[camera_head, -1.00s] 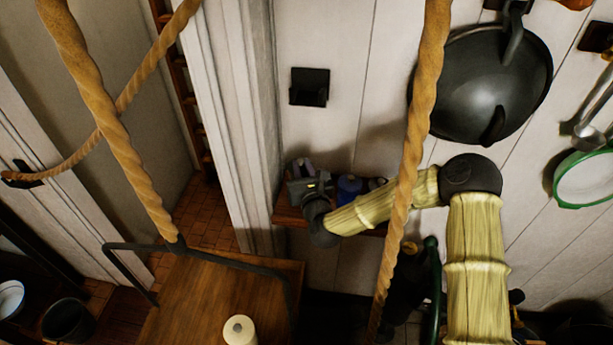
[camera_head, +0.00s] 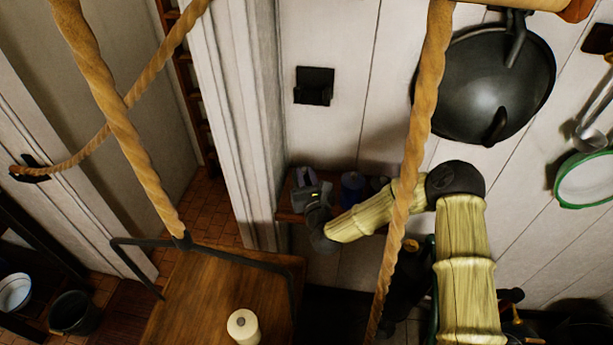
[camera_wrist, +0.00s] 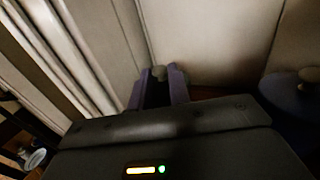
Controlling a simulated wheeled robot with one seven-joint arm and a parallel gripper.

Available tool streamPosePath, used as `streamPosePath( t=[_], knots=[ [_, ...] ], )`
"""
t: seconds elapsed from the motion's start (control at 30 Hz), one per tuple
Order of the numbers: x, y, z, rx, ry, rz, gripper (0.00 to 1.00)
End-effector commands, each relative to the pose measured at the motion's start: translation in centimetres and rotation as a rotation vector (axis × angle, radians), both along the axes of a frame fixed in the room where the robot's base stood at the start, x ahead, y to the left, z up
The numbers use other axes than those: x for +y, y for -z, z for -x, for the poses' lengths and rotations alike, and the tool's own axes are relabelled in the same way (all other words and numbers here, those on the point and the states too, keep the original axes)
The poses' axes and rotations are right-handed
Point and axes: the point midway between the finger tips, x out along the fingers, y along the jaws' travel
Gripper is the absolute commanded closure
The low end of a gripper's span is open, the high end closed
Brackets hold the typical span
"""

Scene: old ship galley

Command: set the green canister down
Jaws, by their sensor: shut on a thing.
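My gripper (camera_head: 303,178) is at a small wooden shelf (camera_head: 287,215) on the white plank wall. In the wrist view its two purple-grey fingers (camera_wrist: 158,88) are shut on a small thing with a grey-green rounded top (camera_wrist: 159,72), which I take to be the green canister. Most of it is hidden by the fingers and the wrist housing, and its colour is dull in the shade. I cannot tell whether its base touches the shelf.
A blue canister (camera_head: 352,187) stands on the shelf right of my gripper; it also shows in the wrist view (camera_wrist: 296,98). A white door frame (camera_head: 236,130) is close on the left. A rope (camera_head: 418,120) hangs before my arm. A wooden tabletop (camera_head: 205,290) bears a cream canister (camera_head: 243,327).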

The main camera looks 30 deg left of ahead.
Motion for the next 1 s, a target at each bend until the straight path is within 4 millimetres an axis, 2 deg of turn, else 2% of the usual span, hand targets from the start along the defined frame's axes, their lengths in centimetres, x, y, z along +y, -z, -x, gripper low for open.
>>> streamPosePath(
  t=[0.03,0.07,0.17,0.6,1.0],
  knots=[
    [0.0,0.1,0.0,-0.001,0.000,-0.002,1.00],
    [0.0,0.2,0.0,0.001,-0.001,0.000,0.78],
    [0.0,0.1,0.0,0.001,-0.001,0.001,0.60],
    [-0.1,0.0,0.2,0.002,-0.002,0.001,0.60],
    [-3.5,0.3,4.2,0.003,-0.003,0.000,0.60]
  ],
)
